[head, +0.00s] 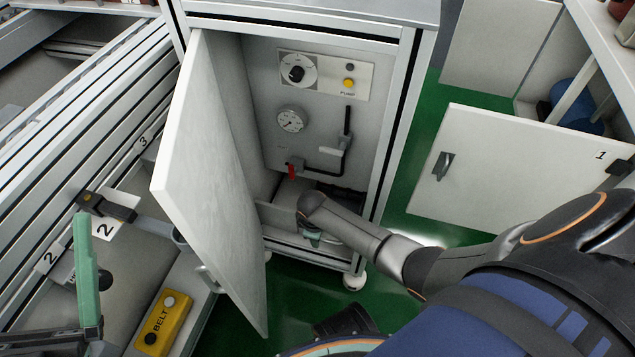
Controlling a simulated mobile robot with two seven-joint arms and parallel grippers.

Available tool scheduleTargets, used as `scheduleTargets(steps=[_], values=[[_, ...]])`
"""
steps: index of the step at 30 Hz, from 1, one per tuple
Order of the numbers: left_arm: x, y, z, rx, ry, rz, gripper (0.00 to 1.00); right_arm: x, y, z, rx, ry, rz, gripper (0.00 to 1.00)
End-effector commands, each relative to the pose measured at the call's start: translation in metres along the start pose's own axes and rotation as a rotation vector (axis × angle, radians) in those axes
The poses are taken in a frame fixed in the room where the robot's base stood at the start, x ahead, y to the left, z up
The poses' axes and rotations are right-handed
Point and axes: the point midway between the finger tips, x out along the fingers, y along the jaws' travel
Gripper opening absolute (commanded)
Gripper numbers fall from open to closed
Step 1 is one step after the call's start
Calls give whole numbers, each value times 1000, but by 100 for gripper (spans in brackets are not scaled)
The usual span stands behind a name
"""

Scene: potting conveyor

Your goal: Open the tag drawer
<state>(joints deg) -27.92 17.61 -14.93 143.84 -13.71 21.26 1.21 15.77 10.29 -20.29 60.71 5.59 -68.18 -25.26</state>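A white cabinet (395,120) stands in the middle of the head view with its door (215,185) swung open to the left. Low inside it is a grey drawer-like box (275,217), partly hidden by the door and my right arm; I cannot tell for sure that it is the tag drawer. My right gripper (314,239) reaches in low at this box. Only a bit of a green fingertip shows, and its grip is hidden. My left gripper (87,268) is at the lower left, green finger upright, away from the cabinet. Its opening cannot be made out.
A yellow BELT box (163,324) stands at lower left near the conveyor frame (85,120). Another open door (500,180) marked 1 is at right. Green floor lies between.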

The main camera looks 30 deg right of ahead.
Motion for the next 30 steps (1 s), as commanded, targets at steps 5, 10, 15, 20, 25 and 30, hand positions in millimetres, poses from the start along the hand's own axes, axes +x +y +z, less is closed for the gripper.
scheduleTargets(steps=[5,10,15,20,25,30], values=[[0,0,0,-2,0,-1,100,0,0,0,0,0,0,45],[0,0,0,-4,0,-2,100,0,0,0,0,0,0,30],[0,0,0,-5,0,-3,100,0,0,0,0,0,0,11],[0,0,0,-5,0,-3,100,0,0,0,0,-1,0,0],[0,0,0,-5,0,-3,100,0,0,0,0,-1,0,0],[0,0,0,-5,0,-3,100,0,0,0,0,-1,0,0]])
